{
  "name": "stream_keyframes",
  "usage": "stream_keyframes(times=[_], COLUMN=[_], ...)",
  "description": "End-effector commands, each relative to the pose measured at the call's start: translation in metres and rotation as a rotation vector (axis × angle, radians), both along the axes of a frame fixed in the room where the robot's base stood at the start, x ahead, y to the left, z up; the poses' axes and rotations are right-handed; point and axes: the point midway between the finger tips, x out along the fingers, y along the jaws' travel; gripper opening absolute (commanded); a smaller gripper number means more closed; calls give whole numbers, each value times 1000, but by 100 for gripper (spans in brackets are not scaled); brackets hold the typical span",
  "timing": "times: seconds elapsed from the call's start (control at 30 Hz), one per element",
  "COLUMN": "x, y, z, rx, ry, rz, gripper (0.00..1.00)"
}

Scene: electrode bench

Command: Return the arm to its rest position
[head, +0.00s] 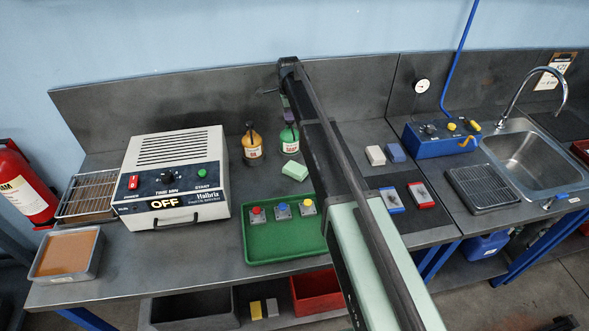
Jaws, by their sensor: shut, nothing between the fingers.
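My arm reaches from the bottom right up over the bench to a dark joint near the back panel. A short part of it hangs down behind that joint, above the bottles. My gripper's fingers cannot be made out; the arm's own links cover that area. No object is seen being carried. The arm passes over the right side of the green tray (262,248), which holds a red, a blue and a yellow-topped block.
A grey-white oven box (178,170) reading OFF stands left. A yellow bottle (253,147) and a green bottle (289,140) stand behind the tray, near a pale green block (295,171). A blue control box (442,138) and the sink (530,155) are right.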

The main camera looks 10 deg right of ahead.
Motion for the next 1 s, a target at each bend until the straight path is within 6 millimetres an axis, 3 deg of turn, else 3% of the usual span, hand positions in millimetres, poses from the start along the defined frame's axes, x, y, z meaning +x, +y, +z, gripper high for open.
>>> stream_keyframes(times=[0.3,1.0], x=[0,0], y=[0,0], z=[29,33], rx=[0,0], ry=[0,0], rz=[0,0], gripper=[0,0])
